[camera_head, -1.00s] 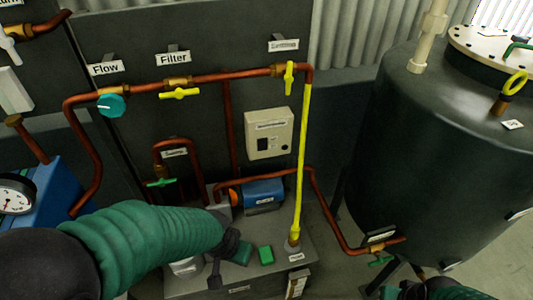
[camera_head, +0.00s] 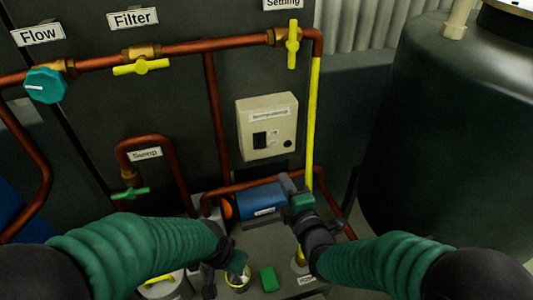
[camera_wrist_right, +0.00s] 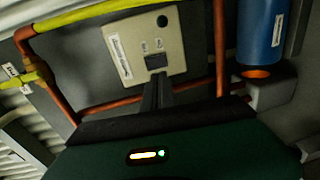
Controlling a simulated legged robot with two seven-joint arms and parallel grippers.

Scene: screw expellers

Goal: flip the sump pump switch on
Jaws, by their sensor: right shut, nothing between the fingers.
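The beige switch box (camera_head: 267,127) is on the dark panel, below the copper pipe. Its dark rocker switch (camera_head: 260,140) is on the left of its face, with a small round dark knob at right. In the wrist view the box (camera_wrist_right: 123,37) appears turned, with the switch (camera_wrist_right: 155,61) just beyond the fingertips. My right gripper (camera_head: 286,180) is shut and empty, below and in front of the box; its fingers (camera_wrist_right: 157,92) point at the switch, apparently with a small gap. My left gripper (camera_head: 225,268) is low over the bench; its fingers are too unclear to judge.
A yellow vertical pipe (camera_head: 313,120) runs just right of the box. A blue motor (camera_head: 262,202) lies below it, near my right gripper. A green block (camera_head: 268,279) sits on the bench. A large dark tank (camera_head: 450,130) stands at right.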

